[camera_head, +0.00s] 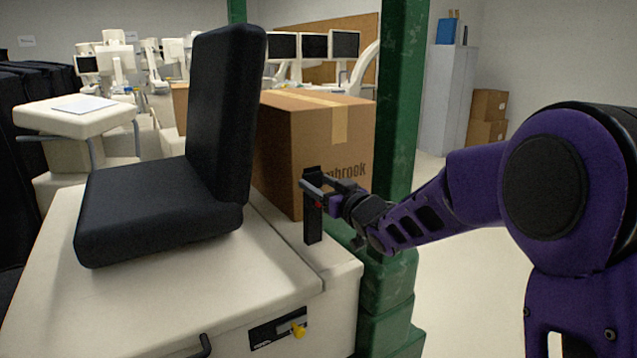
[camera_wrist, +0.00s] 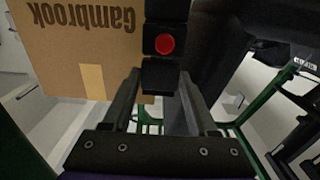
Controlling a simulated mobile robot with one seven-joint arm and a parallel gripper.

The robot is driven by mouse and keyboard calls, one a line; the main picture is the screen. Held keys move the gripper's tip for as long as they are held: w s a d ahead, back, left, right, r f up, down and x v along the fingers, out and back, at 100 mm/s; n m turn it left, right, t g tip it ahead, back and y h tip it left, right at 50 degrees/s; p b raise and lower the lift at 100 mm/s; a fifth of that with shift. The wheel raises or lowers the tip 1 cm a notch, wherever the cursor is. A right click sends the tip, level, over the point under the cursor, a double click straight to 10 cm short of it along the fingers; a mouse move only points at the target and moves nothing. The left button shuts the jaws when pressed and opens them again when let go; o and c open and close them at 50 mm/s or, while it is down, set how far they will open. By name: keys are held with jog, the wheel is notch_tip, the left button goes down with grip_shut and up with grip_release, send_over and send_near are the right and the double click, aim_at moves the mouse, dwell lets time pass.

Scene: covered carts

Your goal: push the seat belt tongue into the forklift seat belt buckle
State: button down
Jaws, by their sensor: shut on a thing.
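The black seat belt buckle (camera_head: 313,228) stands upright on the pale forklift body, right of the black seat (camera_head: 150,210). Its red button shows in the wrist view (camera_wrist: 165,44), where the scene is upside down. My gripper (camera_head: 318,187) reaches in from the right at the top of the buckle. In the wrist view its fingers are shut on a black block, the seat belt tongue (camera_wrist: 160,76). The tongue (camera_head: 315,171) is lined up with the buckle's top end and looks close against it. The metal plate is hidden, so I cannot tell how deep it sits.
A cardboard box (camera_head: 285,150) stands right behind the buckle, and a green post (camera_head: 398,130) rises beside my forearm. A panel with a yellow key (camera_head: 298,330) is on the forklift's front side. Open floor (camera_head: 450,250) lies to the right.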

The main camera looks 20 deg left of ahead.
jog(key=shift+f, duration=0.35)
jog(key=shift+c, duration=0.5)
grip_release()
jog(key=shift+d, duration=0.1)
jog(key=v, duration=1.7)
jog(key=shift+s+p, duration=0.2)
jog(key=shift+p, duration=0.1)
